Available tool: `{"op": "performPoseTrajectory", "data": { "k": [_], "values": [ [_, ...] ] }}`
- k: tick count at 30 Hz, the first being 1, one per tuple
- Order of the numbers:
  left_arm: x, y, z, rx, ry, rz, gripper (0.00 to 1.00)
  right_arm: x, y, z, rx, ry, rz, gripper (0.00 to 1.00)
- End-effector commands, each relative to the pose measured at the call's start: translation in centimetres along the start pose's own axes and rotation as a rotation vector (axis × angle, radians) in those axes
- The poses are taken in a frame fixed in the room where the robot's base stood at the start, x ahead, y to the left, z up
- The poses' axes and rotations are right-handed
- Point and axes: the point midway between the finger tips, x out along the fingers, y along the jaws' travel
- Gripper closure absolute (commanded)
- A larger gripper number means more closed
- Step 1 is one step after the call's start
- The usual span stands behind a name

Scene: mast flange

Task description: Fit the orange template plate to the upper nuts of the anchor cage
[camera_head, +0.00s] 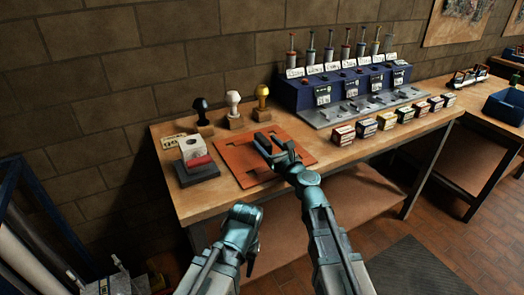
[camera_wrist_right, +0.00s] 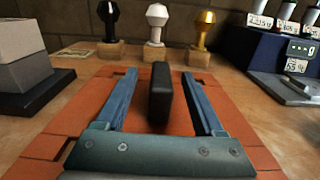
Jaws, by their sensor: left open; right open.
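The orange template plate (camera_head: 238,160) lies flat on the wooden workbench and has dark cut-outs. It fills the middle of the right wrist view (camera_wrist_right: 100,92). A dark upright block, like a handle (camera_wrist_right: 160,92), stands over the plate's middle. My right gripper (camera_head: 276,149) is open above the plate. In the right wrist view its two blue fingers lie on either side of the block, with gaps visible on both sides. My left gripper (camera_head: 243,216) is lower, in front of the bench edge, and no object shows in it. I cannot make out the anchor cage or its nuts.
Black, white and yellow-knobbed stamps (camera_head: 234,110) stand behind the plate. A blue dispenser rack (camera_head: 340,83) and several small boxes (camera_head: 386,120) occupy the right. Bare wood shows along the front edge.

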Motion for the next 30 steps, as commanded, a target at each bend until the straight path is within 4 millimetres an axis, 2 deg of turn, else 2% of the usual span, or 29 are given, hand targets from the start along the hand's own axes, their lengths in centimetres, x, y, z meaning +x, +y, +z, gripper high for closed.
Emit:
{"op": "performPoseTrajectory", "data": {
  "k": [1,6,13,14,25,30],
  "values": [
    [0.1,0.0,0.0,0.000,0.000,0.000,0.50,0.9,-0.1,-0.1,0.000,0.000,0.001,0.30],
    [0.1,0.0,0.0,0.000,0.000,0.000,0.50,2.6,-0.3,-0.1,0.000,0.000,-0.003,0.30],
    [0.1,0.0,0.0,0.000,0.000,0.000,0.50,2.6,-0.3,-0.1,0.000,0.000,-0.004,0.30],
    [0.1,0.0,0.0,0.000,0.000,0.000,0.50,2.6,-0.3,-0.1,0.000,0.000,-0.003,0.34],
    [0.1,0.0,0.0,0.000,0.000,0.000,0.50,2.6,-0.3,-0.1,0.000,0.000,-0.003,1.00],
    [0.1,0.0,0.0,0.000,0.000,0.000,0.50,2.6,-0.3,-0.1,0.000,0.000,-0.003,1.00]
  ]
}}
